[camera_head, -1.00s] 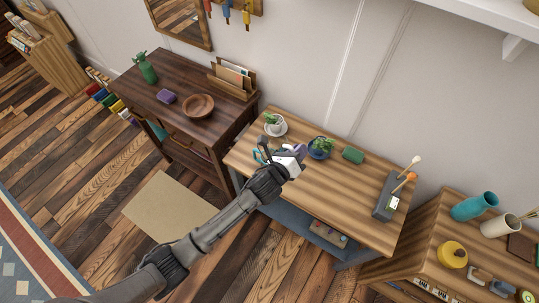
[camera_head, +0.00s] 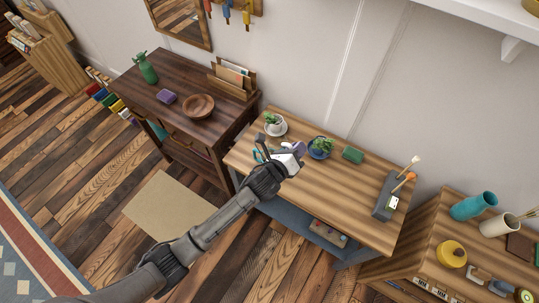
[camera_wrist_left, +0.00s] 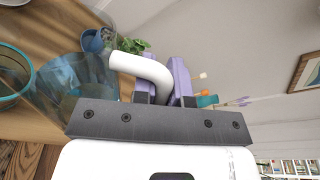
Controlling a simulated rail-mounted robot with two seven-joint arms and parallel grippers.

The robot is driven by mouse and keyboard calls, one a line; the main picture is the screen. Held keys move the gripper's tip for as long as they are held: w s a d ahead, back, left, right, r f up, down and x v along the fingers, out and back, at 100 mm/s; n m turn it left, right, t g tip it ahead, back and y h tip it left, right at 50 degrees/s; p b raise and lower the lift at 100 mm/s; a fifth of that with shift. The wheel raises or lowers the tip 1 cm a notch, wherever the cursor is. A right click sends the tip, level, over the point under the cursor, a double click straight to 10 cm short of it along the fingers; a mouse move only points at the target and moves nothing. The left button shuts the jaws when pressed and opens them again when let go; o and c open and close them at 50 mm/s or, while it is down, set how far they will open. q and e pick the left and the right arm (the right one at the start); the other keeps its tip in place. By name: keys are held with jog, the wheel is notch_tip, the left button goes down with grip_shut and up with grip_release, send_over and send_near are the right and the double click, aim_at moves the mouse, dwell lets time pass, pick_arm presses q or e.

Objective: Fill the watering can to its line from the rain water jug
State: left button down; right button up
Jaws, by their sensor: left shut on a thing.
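My left gripper (camera_head: 297,149) is over the left part of the plank table. In the left wrist view its purple finger pads (camera_wrist_left: 168,77) are shut on the white handle of a clear bluish jug (camera_wrist_left: 72,88). The jug has bluish water inside; its exact level and tilt are hard to tell. A teal-rimmed round opening (camera_wrist_left: 12,98), perhaps the watering can, shows beside the jug at the left edge. In the head view a bit of teal (camera_head: 257,155) shows left of the gripper, while the jug is mostly hidden. The fill line is not visible. My right gripper is out of view.
A grey holder (camera_head: 386,197) stands at the right end. The table's middle right is clear.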

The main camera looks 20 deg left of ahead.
pick_arm(q)
jog(key=shift+w+r+n, duration=0.1)
jog(key=shift+r+n, duration=0.05)
jog(key=shift+n, duration=0.15)
dwell(0.8)
jog(key=shift+w+a+p, duration=0.1)
jog(key=shift+a+p, duration=0.1)
jog(key=shift+p, duration=0.35)
dwell(0.6)
jog(key=shift+n, duration=0.3)
dwell(0.4)
jog(key=shift+a, duration=0.1)
dwell(0.5)
jog(key=shift+h+p, duration=0.3)
jog(key=shift+a, duration=0.1)
jog(key=shift+n, duration=0.3)
jog(key=shift+w+a+f, duration=0.1)
jog(key=shift+f, duration=0.1)
dwell(1.0)
jog(key=shift+f, duration=0.1)
